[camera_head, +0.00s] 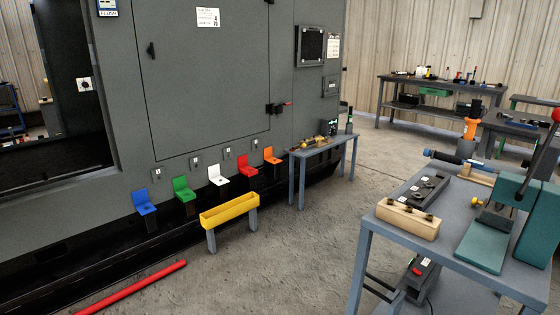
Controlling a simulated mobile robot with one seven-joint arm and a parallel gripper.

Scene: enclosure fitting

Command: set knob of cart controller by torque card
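A work cart (368,222) with a grey top stands at the right. On its lower shelf sits a dark box with a red part (421,267), which may be the controller; no knob can be made out on it. A white card (208,17) with small print and larger figures is on the grey enclosure's front, its text too small to read with certainty. Another printed sheet (333,46) is beside the dark screen. I cannot tell which is the torque card. My gripper is not in view.
A yellow trough (229,211) and small table (325,150) stand by the enclosure. A red bar (137,287) lies on otherwise clear floor.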

